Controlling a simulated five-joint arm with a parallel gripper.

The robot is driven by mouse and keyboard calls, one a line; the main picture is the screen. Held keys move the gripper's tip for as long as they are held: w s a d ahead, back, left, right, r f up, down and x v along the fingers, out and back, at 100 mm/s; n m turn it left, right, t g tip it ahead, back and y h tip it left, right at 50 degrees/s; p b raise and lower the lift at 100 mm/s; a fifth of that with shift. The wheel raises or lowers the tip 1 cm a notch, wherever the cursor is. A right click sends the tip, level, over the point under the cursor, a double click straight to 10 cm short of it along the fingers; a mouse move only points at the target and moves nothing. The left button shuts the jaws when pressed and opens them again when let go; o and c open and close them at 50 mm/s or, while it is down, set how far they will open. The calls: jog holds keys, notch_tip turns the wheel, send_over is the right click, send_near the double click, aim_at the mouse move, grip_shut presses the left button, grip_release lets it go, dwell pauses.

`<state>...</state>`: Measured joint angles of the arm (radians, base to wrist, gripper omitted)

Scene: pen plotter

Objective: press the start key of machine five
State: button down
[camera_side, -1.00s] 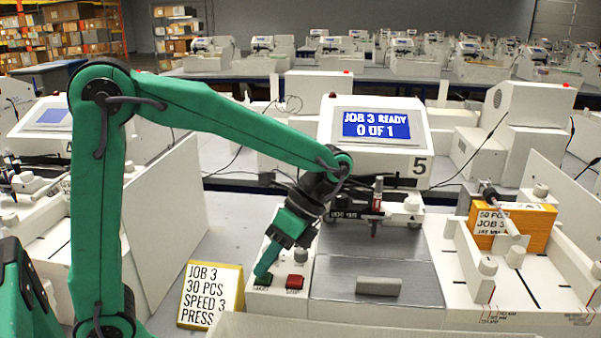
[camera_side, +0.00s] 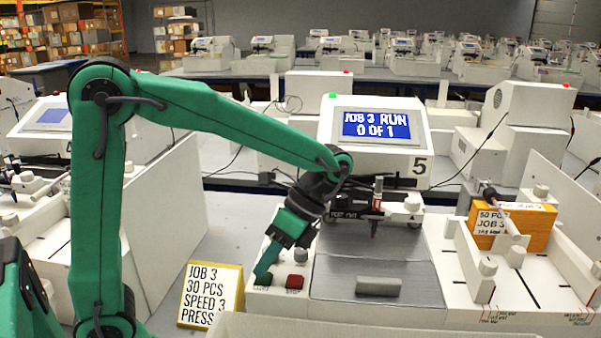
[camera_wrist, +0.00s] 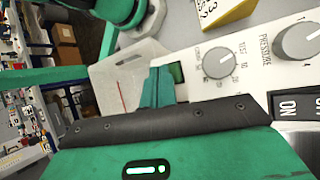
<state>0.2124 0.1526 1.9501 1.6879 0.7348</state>
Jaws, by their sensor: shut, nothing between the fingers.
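Machine five (camera_side: 375,165) bears the number 5, and its blue screen (camera_side: 376,125) reads "JOB 3 RUN 0 OF 1". A small lamp on its top glows green. My gripper (camera_side: 262,279) is shut and empty, with its fingertips down at the green start key on the front left panel. A red key (camera_side: 295,282) sits right of the start key.
A yellow-edged card (camera_side: 210,294) reading "JOB 3 30 PCS SPEED 3 PRESS" stands left of the panel. An orange stack (camera_side: 535,240) stands at right. Knobs (camera_wrist: 219,62) line the panel in the wrist view. A grey lid with a handle (camera_side: 378,287) lies right of the keys.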

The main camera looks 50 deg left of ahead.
aim_at(266, 275)
jog(key=shift+r, duration=0.6)
jog(key=shift+r, duration=0.1)
jog(key=shift+r, duration=2.45)
jog(key=shift+s, duration=0.1)
jog(key=a+n+t, duration=0.1)
jog(key=s+f+n+t+h, duration=0.1)
jog(key=t, duration=0.1)
jog(key=shift+s+a+n, duration=0.3)
jog(key=shift+a+n, duration=0.1)
jog(key=a+n+t, duration=0.1)
jog(key=n+t, duration=0.1)
jog(key=t, duration=0.1)
jog(key=s+a+f+n+t, duration=0.1)
jog(key=n+t, duration=0.2)
jog(key=s+a+n+t, duration=0.1)
jog(key=n+t, duration=0.2)
jog(key=shift+a+f+t+h, duration=0.3)
jog(key=shift+a+f+t, duration=0.1)
